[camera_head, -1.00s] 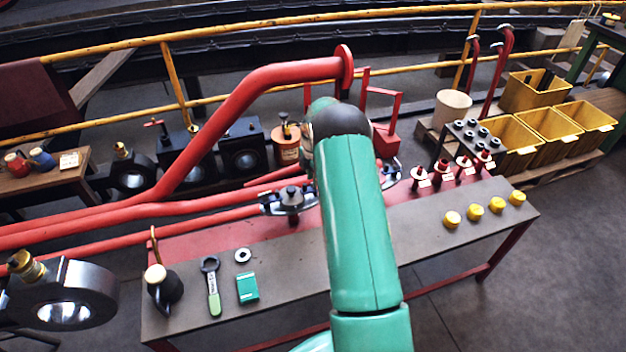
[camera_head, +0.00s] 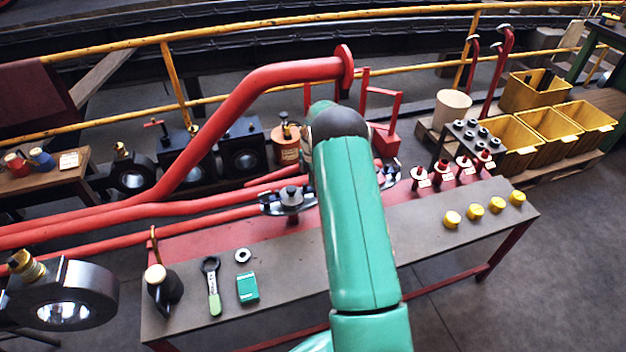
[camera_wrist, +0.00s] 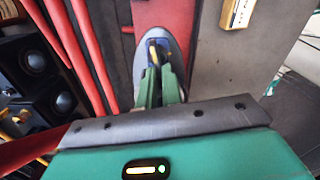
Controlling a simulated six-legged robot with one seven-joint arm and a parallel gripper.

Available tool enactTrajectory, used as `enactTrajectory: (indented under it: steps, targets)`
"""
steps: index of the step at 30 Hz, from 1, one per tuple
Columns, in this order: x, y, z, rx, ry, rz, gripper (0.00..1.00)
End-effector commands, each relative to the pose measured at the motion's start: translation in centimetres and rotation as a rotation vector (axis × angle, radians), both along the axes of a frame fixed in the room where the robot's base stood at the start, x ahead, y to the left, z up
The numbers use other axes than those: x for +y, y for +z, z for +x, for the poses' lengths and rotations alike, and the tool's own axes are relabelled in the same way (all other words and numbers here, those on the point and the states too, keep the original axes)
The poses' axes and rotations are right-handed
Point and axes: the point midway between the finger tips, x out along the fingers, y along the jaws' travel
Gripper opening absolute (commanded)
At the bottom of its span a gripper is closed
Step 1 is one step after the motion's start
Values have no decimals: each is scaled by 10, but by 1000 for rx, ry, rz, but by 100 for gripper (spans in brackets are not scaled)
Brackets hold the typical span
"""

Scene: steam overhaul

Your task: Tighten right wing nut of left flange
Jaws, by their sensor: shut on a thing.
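In the wrist view, my gripper (camera_wrist: 160,72) points at a grey oval flange (camera_wrist: 143,58) on a red surface. Its green fingers are close together and shut on a small wing nut (camera_wrist: 154,48), partly hidden between the tips. In the head view, the left flange (camera_head: 288,203) sits on the red pipe line above the bench, with a dark knob on top. Another flange (camera_head: 390,176) shows right of my green arm. My arm hides the gripper and the pipe between the flanges in the head view.
The bench (camera_head: 300,268) carries a green-handled wrench (camera_head: 213,290), a green box (camera_head: 247,289), a washer (camera_head: 243,255) and an oil can (camera_head: 160,289) at left. A thick red pipe (camera_head: 215,120) rises behind.

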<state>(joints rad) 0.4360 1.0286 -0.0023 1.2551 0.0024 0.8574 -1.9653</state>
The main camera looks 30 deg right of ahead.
Motion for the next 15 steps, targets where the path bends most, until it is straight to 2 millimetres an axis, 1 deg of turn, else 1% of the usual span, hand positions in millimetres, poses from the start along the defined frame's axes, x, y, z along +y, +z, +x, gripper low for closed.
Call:
enactTrajectory:
  steps: [8,15]
  targets:
    - [0,0,2,1,-146,1,0]
    - [-1,0,5,0,-357,0,0]
